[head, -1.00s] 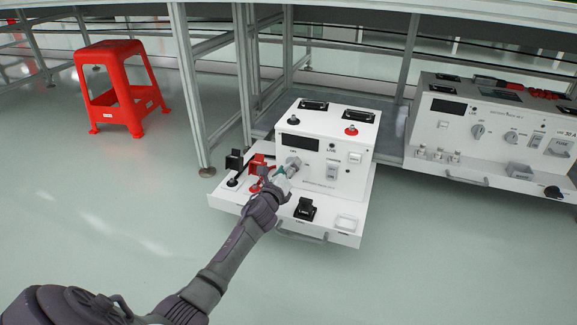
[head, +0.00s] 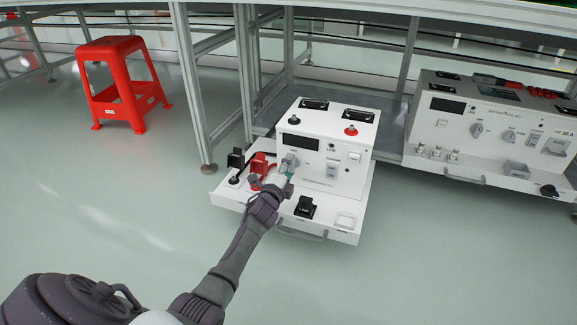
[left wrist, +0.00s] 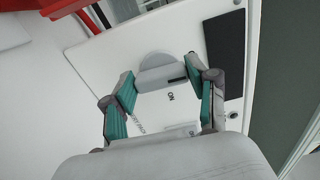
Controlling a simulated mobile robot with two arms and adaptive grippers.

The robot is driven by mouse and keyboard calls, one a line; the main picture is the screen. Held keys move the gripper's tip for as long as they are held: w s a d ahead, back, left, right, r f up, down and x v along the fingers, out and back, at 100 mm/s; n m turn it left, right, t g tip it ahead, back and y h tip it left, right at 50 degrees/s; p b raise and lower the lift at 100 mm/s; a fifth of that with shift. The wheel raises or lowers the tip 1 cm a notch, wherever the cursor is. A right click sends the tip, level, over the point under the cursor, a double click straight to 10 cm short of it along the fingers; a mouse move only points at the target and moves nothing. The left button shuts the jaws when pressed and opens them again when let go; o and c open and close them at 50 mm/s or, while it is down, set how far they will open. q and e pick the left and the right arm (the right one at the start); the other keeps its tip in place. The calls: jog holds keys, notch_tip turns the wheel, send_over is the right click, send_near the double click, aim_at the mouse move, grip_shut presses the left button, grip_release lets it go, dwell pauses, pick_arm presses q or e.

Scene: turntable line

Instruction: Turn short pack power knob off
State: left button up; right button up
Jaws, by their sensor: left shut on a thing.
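The short pack (head: 340,172) is a white box with a dark display, standing on a white tray under the bench. Its grey power knob (head: 290,160) is on the left of the front face. In the left wrist view the knob (left wrist: 158,72) sits between the two green-padded fingers, with an "ON" label beside it. My left gripper (head: 284,172) is at the front face, shut on the knob; it also shows in the left wrist view (left wrist: 160,85). The gripper partly hides the knob in the head view. My right gripper is not in view.
A second, wider white pack (head: 490,130) stands to the right. Black (head: 235,159) and red (head: 261,166) clamps are on the tray left of the short pack. A black switch (head: 305,206) is at the tray front. A red stool (head: 125,85) stands at the left on clear floor.

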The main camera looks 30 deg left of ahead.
pick_arm(q)
jog(key=shift+f+n, duration=0.1)
jog(key=shift+n, duration=0.3)
jog(key=o, duration=1.2)
jog(key=shift+c, duration=0.2)
jog(key=shift+s, duration=0.1)
jog(key=v, duration=0.7)
jog(key=shift+s, duration=0.2)
